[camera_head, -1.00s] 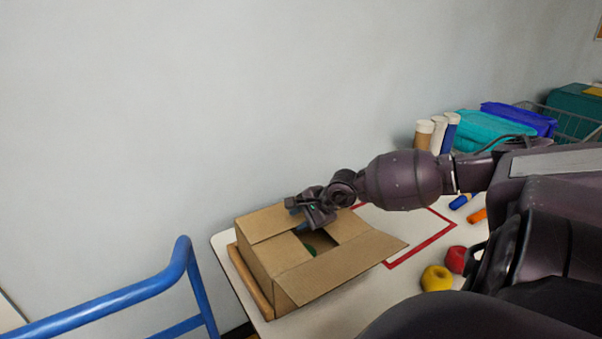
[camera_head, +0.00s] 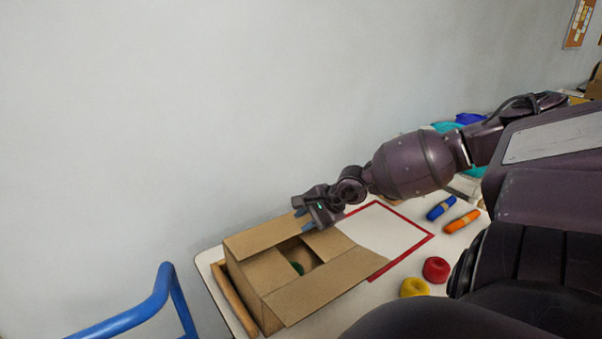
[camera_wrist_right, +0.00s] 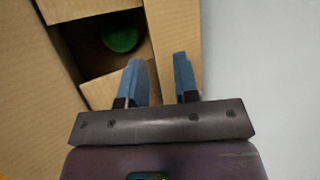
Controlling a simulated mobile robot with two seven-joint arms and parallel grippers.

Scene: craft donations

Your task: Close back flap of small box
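The small cardboard box (camera_head: 246,292) stands at the left end of the table, open at the middle. A flap (camera_head: 262,237) lies along its far left side, another flap (camera_head: 335,283) spreads out on the near right, and a short flap (camera_head: 328,243) shows by my gripper. A green thing (camera_head: 297,267) is inside; it also shows in the wrist view (camera_wrist_right: 121,36). My right gripper (camera_head: 304,223) is at the box's far edge, fingers apart. In the wrist view its fingers (camera_wrist_right: 160,78) are over cardboard (camera_wrist_right: 172,35); contact is unclear. My left gripper is out of view.
The white table (camera_head: 212,262) carries a red-bordered sheet (camera_head: 385,232), blue (camera_head: 441,208) and orange (camera_head: 462,221) bundles, and red (camera_head: 436,269) and yellow (camera_head: 414,287) round items. A blue rail (camera_head: 150,305) stands at the lower left. The wall is close behind the box.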

